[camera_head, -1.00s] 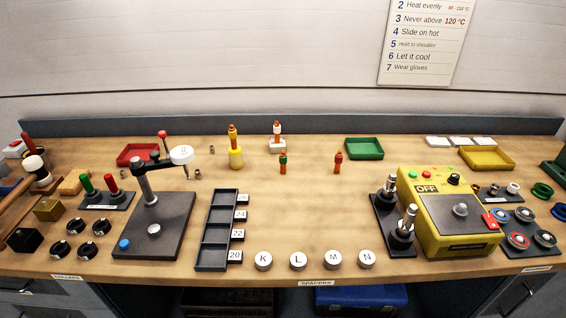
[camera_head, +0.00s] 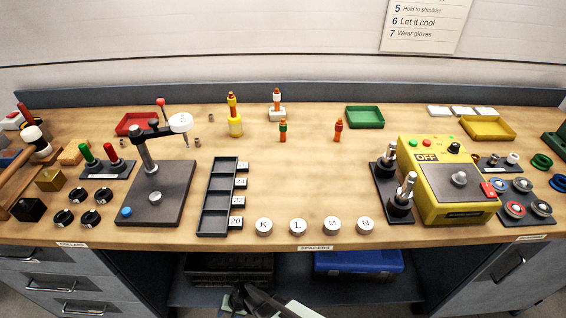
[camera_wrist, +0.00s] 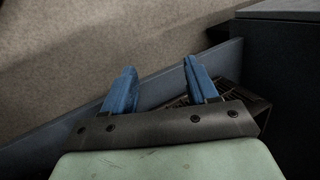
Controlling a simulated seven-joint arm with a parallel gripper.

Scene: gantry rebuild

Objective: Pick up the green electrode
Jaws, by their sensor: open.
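A small orange electrode with a green band (camera_head: 283,131) stands upright near the back middle of the bench. An orange electrode with no green band (camera_head: 338,130) stands to its right. My gripper (camera_wrist: 159,65) shows in the wrist view with its two blue fingers apart and nothing between them. In the head view, part of my arm's end shows at the bottom edge, low in front of the bench and far from the green-banded electrode. The wrist view shows the floor and the dark shelf area, with no electrode in it.
A press (camera_head: 176,187), a black slotted tray (camera_head: 210,226), lettered discs (camera_head: 298,226) and a yellow control box (camera_head: 451,207) stand nearer the front.

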